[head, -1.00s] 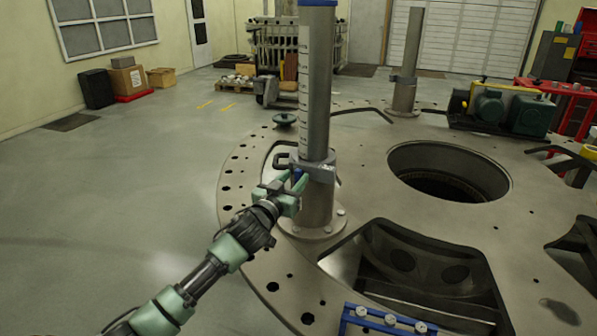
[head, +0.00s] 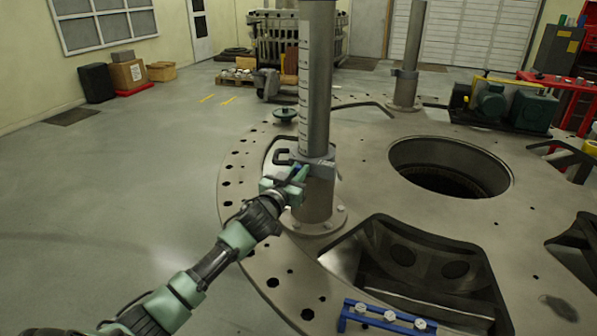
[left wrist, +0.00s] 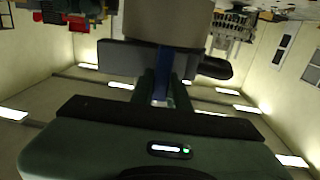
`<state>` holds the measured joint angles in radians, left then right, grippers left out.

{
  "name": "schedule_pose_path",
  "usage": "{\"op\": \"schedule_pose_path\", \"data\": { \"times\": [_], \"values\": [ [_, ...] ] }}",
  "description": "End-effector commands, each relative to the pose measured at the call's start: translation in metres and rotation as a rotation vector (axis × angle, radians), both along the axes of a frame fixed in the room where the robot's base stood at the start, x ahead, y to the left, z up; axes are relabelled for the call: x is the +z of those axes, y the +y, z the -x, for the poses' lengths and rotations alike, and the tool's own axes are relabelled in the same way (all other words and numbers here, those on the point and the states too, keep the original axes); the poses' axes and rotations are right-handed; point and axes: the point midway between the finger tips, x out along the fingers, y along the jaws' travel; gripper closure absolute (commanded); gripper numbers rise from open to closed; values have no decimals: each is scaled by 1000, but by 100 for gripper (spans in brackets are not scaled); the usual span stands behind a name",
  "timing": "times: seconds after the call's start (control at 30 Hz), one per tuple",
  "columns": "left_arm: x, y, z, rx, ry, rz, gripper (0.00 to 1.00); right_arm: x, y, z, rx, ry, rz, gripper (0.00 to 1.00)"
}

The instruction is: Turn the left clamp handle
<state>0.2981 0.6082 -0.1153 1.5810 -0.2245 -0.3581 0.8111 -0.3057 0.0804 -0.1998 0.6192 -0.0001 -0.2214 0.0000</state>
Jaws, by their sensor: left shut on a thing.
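The near steel post (head: 319,80) stands upright on the turret plate, with a grey clamp (head: 322,168) around its lower part. The clamp's blue handle (head: 297,167) sticks out on the post's left side, mostly hidden by my fingers in the head view. My left gripper (head: 296,176) is shut on this handle. In the left wrist view the blue handle (left wrist: 161,75) lies between the two dark green fingers, below the grey clamp body (left wrist: 115,58) and the post (left wrist: 168,20). My right gripper is not in view.
The turret plate (head: 440,235) has a round central hole and dark pockets. A second post (head: 409,55) stands farther back, near a green motor unit (head: 505,106). A blue rack (head: 388,318) stands at the front. The floor (head: 110,200) to the left is clear.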

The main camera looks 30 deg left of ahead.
Motion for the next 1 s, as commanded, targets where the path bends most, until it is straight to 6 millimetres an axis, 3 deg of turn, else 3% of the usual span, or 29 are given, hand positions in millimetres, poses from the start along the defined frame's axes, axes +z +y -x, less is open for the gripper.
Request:
{"op": "schedule_pose_path", "data": {
  "times": [0.37,1.0],
  "values": [
    [1,-3,-1,1,32,-199,100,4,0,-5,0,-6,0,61],
    [-4,-11,-2,-1,132,-797,100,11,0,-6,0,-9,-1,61]
  ]
}}
